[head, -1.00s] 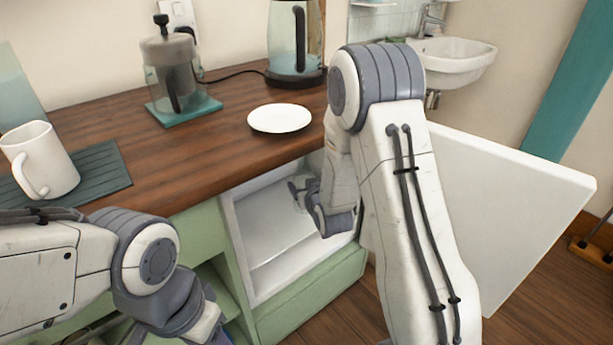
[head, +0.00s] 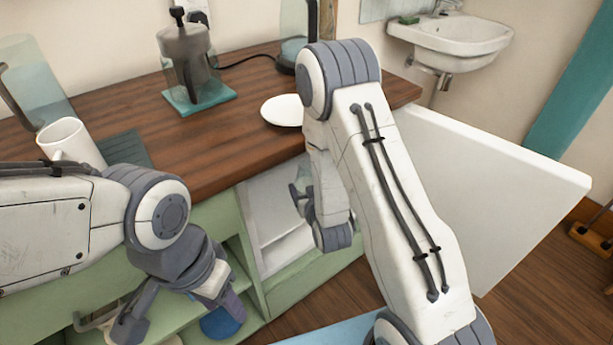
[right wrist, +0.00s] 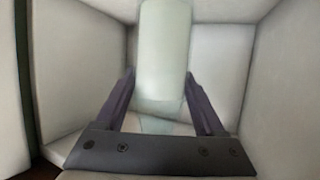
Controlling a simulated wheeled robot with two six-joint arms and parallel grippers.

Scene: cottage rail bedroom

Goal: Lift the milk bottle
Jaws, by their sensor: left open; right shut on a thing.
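The milk bottle, a pale whitish cylinder (right wrist: 163,60), stands out between the two dark fingers of my right gripper in the right wrist view. My right gripper (right wrist: 163,92) is shut on it, inside the small white fridge. The bottle's top is cut off by the frame edge.
The fridge door (head: 490,200) stands open to the right. The wooden worktop (head: 215,150) above holds a white plate (head: 283,110), a French press (head: 187,55), a mug (head: 68,138) and a kettle (head: 295,35). Fridge walls are close around my right gripper.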

